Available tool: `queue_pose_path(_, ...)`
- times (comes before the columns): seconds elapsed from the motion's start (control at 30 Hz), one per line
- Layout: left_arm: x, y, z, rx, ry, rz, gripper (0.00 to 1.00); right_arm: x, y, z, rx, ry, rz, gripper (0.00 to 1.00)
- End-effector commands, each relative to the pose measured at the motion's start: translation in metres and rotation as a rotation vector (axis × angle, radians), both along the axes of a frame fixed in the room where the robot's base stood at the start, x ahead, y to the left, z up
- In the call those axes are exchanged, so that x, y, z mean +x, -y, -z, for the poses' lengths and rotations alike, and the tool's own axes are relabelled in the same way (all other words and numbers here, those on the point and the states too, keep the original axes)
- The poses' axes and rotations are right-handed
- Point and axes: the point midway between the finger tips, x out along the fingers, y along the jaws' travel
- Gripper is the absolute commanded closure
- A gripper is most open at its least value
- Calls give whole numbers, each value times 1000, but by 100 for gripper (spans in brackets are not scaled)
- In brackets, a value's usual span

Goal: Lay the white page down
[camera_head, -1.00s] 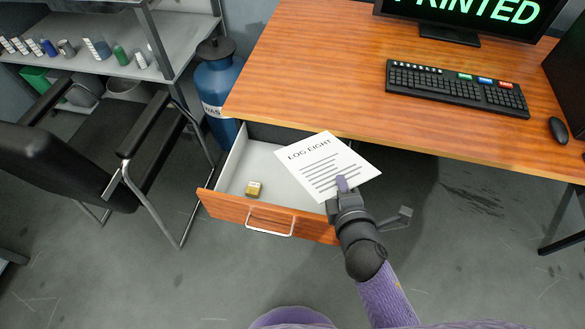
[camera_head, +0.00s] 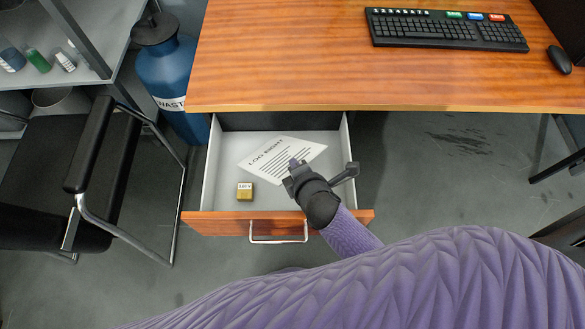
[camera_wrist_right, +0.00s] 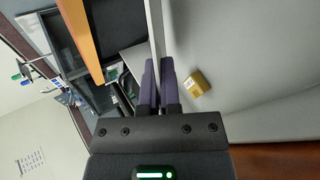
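The white page (camera_head: 262,164), printed "LOG EIGHT" with lines of text, is over the inside of the open drawer (camera_head: 209,170). My right gripper (camera_head: 295,165) reaches over the drawer front and is shut on the page's near right edge. In the right wrist view the page (camera_wrist_right: 155,35) shows edge-on as a thin pale strip between the two fingers (camera_wrist_right: 158,85). Whether the page touches the drawer floor I cannot tell. My left gripper is not in view.
A small yellow box (camera_head: 245,191) lies in the drawer near its front left; the wrist view shows it beside the fingers (camera_wrist_right: 197,84). The desk top (camera_head: 300,75) is above and behind, with a keyboard (camera_head: 445,30) and mouse (camera_head: 559,60). A blue waste container (camera_head: 168,75) and a chair (camera_head: 100,160) stand left.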

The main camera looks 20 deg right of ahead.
Motion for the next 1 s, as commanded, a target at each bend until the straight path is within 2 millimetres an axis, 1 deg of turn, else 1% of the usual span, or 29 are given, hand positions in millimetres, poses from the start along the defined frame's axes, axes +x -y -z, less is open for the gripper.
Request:
queue_pose_path(0.03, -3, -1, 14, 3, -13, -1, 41, -1, 0, 19, 1, -5, 2, 100)
queue_pose_path(0.07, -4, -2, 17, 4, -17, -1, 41, -1, 0, 23, 0, -5, 1, 100)
queue_pose_path(0.1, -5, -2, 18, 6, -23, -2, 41, -1, 0, 25, 0, -3, 1, 100)
queue_pose_path(0.27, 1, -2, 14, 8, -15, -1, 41, 0, 0, 18, -1, 0, 1, 100)
queue_pose_path(0.4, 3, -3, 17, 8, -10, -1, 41, 0, 0, 22, 0, 0, 0, 100)
queue_pose_path(0.43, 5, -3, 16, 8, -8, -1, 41, 0, 0, 21, -1, 0, 1, 90)
queue_pose_path(0.47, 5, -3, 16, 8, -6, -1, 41, 0, 0, 21, -1, 0, 1, 84)
queue_pose_path(0.5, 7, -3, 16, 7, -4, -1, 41, 0, 0, 21, -1, 0, 1, 75)
queue_pose_path(0.57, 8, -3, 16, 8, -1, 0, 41, 0, 0, 21, -1, 0, 1, 63)
queue_pose_path(0.6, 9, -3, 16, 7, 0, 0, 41, 0, 0, 21, 0, 1, 1, 61)
queue_pose_path(0.83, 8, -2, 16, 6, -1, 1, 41, 0, 0, 20, 0, 1, 1, 61)
queue_pose_path(0.9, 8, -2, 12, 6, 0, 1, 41, 0, 0, 16, 0, 2, 0, 61)
queue_pose_path(1.0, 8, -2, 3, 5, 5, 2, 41, -11, 1, 6, 0, 1, 0, 61)
